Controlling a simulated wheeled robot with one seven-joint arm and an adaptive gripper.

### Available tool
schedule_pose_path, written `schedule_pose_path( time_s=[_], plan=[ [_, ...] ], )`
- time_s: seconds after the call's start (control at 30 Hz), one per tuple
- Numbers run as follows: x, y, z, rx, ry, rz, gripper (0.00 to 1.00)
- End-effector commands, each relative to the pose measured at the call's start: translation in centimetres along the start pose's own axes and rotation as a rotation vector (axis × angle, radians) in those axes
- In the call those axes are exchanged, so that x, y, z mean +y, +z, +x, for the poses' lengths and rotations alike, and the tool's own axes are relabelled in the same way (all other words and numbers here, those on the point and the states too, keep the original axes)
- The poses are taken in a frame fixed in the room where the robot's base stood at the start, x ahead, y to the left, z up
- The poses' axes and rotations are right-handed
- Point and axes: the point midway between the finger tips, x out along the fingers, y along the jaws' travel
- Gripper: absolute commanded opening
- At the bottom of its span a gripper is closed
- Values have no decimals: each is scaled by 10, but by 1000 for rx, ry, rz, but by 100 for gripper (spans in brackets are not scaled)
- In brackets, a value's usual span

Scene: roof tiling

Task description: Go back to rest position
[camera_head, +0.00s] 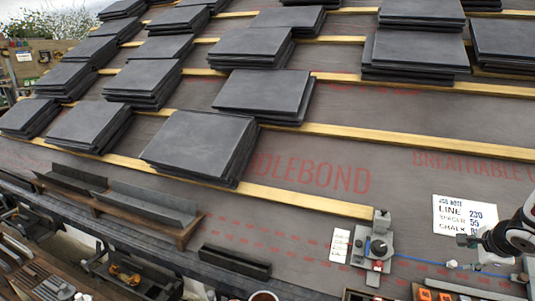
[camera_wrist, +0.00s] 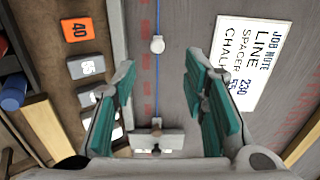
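My gripper (camera_wrist: 161,70) is open, with two teal-padded fingers spread apart and nothing between the pads. In the head view my gripper (camera_head: 468,241) is at the right edge, above the lower part of the roof beside the job note (camera_head: 465,220). The note also shows right of the fingers in the wrist view (camera_wrist: 252,60). A blue line (camera_wrist: 157,18) runs below the gripper, with a small white round piece (camera_wrist: 157,45) on it. A grey block (camera_wrist: 157,139) lies farther down the line, seen between the fingers.
Several slate stacks (camera_head: 200,142) stand on the membrane and wooden battens (camera_head: 420,142). A grey fixture (camera_head: 374,248) sits at the batten's end, with the blue line (camera_head: 425,262) running right from it. An orange block marked 40 (camera_wrist: 77,29) and grey numbered blocks (camera_wrist: 86,67) lie left.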

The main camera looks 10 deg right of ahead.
Motion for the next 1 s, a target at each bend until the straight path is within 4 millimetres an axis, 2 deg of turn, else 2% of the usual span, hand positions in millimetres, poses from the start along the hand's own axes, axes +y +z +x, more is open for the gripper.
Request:
schedule_pose_path(
  time_s=[0.07, 0.17, 0.3, 0.37, 0.4, 0.47, 0.5, 0.6, 0.73, 0.87, 1.0],
  plan=[
    [-13, 19, -9, -30, -23, -48, 40],
    [-35, 60, -30, -97, -68, -157, 40],
    [-58, 141, -76, -237, -133, -370, 40],
    [-60, 176, -98, -301, -153, -467, 40],
    [-59, 200, -114, -344, -162, -529, 40],
    [-53, 232, -139, -408, -173, -629, 40],
    [-46, 254, -156, -451, -176, -697, 40],
    [-21, 301, -202, -555, -171, -871, 40],
    [29, 343, -260, -674, -133, -1110, 40],
    [88, 358, -311, -755, -62, -1345, 40],
    [150, 346, -354, -789, 41, -1584, 40]
  ],
)
